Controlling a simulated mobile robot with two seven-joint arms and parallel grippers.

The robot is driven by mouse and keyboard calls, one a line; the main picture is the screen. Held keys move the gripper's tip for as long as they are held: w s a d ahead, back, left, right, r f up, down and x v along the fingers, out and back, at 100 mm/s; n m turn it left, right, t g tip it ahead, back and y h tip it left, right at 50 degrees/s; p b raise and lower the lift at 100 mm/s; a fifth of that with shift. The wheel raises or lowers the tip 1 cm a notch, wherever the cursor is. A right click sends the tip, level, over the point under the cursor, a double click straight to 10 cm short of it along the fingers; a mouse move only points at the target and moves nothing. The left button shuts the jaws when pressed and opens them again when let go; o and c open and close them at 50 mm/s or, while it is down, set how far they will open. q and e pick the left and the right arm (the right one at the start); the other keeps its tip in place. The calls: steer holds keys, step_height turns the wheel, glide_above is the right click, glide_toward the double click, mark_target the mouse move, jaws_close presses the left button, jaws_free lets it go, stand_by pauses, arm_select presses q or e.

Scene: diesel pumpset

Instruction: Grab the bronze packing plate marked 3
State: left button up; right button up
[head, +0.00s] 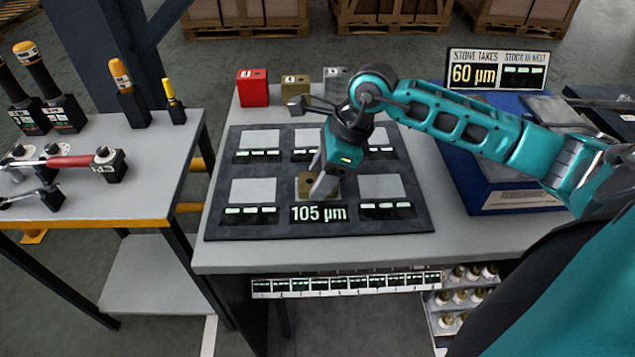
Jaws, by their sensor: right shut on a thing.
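A small bronze plate (306,185) lies at the middle front place of the dark measuring mat (225,215). The display in front of it reads 105 µm. My right gripper (322,186) comes down over this plate and is shut on it. The fingers cover part of the plate, and I cannot read a number on it. My left gripper is not in view.
Behind the mat stand a red block (253,90), a bronze-coloured block (296,88) and a grey block (336,82), each with a small label. A sign (497,70) reads "STONE TAKES 60 µm" above a blue case (480,185). A tool bench (110,200) stands left across a gap.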

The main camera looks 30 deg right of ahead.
jaws_close()
steer(key=shift+r, duration=0.1)
steer(key=shift+w+r, duration=0.1)
